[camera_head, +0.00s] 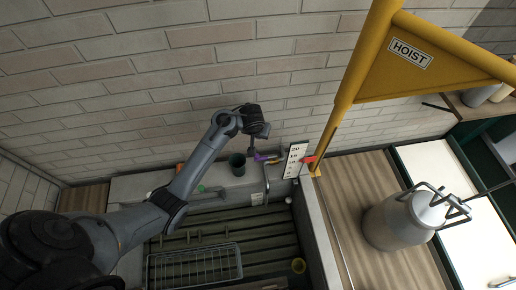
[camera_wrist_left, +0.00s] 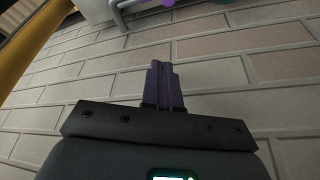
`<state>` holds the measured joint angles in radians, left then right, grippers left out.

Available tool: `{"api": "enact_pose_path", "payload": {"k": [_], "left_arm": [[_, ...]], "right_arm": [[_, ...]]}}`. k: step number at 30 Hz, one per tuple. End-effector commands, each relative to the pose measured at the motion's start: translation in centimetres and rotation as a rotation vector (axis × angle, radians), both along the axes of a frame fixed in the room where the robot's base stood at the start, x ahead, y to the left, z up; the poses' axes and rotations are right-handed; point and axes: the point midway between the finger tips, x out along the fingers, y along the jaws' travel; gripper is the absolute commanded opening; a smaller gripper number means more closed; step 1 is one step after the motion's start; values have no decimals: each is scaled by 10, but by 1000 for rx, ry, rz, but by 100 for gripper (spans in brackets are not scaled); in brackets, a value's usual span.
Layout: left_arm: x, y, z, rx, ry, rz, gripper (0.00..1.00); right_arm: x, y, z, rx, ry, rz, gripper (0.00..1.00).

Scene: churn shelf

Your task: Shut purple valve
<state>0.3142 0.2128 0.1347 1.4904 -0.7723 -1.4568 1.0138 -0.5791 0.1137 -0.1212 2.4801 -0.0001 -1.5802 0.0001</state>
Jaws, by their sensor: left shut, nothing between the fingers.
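The purple valve (camera_head: 265,157) is a small lever handle at the back of the sink, by the wall. In the left wrist view a purple part (camera_wrist_left: 167,3) shows at the top edge, largely cut off. My left gripper (camera_head: 251,149) is just left of and above the purple valve in the head view; I cannot tell whether it touches. In the left wrist view my left gripper (camera_wrist_left: 164,66) has its fingers together with nothing between them, against the brick wall, apart from the purple part. My right gripper is not in view.
A dark cup (camera_head: 237,165) stands on the sink's back ledge beside the valve. A curved grey pipe (camera_head: 267,180) and a white numbered scale (camera_head: 294,160) are to the right. A yellow hoist post (camera_head: 342,105) and a metal churn (camera_head: 398,222) stand further right. The brick wall is close behind.

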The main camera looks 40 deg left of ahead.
Motion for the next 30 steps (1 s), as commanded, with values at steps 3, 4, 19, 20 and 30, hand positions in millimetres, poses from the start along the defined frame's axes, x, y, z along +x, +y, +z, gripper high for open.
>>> {"api": "enact_pose_path", "payload": {"k": [3, 4, 19, 20, 30], "left_arm": [[0, 0, -3, 0, 1, 0, 0], [1, 1, -4, 0, 1, 0, 0], [24, 12, -75, 4, 4, 0, 0], [26, 12, -80, 2, 3, 0, 0], [4, 3, -97, 2, 1, -1, 0]], "right_arm": [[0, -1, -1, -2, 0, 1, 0], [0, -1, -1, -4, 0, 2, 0], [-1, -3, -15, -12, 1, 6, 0], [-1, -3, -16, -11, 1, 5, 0], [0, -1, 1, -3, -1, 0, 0]]}}
